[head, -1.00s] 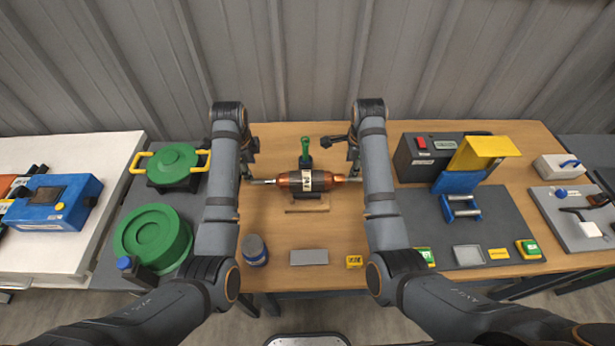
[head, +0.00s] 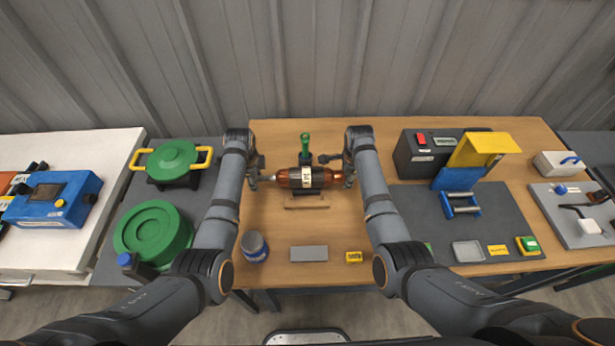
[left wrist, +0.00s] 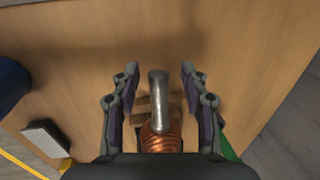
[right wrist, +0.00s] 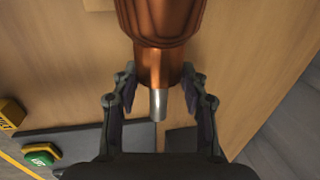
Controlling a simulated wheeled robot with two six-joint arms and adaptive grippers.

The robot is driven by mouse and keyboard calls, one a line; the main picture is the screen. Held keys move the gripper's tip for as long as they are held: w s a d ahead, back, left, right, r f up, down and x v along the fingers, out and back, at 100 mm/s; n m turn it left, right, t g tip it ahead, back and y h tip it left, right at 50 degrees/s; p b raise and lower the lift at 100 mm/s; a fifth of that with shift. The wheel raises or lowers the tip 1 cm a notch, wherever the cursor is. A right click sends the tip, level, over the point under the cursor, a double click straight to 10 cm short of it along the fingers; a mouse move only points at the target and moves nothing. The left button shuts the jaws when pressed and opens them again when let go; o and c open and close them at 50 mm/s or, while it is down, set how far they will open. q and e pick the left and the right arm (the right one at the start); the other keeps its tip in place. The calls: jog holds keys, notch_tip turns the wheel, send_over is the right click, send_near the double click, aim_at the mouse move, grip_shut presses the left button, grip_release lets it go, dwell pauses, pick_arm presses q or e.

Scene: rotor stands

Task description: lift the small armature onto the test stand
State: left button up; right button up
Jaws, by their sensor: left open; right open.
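The small armature (head: 325,178), with copper windings, a dark core and a white label, rests level on a wooden cradle (head: 306,202). My left gripper (head: 254,181) is open at its left end; in the left wrist view the steel shaft (left wrist: 158,90) lies between the open fingers (left wrist: 160,92). My right gripper (head: 350,178) is open at its right end; in the right wrist view the copper end and short shaft tip (right wrist: 159,104) lie between the fingers (right wrist: 160,100). The test stand, with blue supports (head: 461,205) and a raised yellow guard (head: 484,147), stands on the right.
A green-handled tool (head: 305,143) stands behind the armature.

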pick_arm(q)
jog(key=shift+r, duration=0.1)
jog(key=shift+s, duration=0.1)
jog(key=c, duration=0.3)
pick_arm(e)
jog(key=shift+s+r, duration=0.1)
jog(key=shift+c, duration=1.4)
pick_arm(q)
grip_shut()
pick_arm(e)
grip_shut()
pick_arm(q)
jog(key=shift+r, duration=0.1)
pick_arm(e)
jog(key=shift+r, duration=0.1)
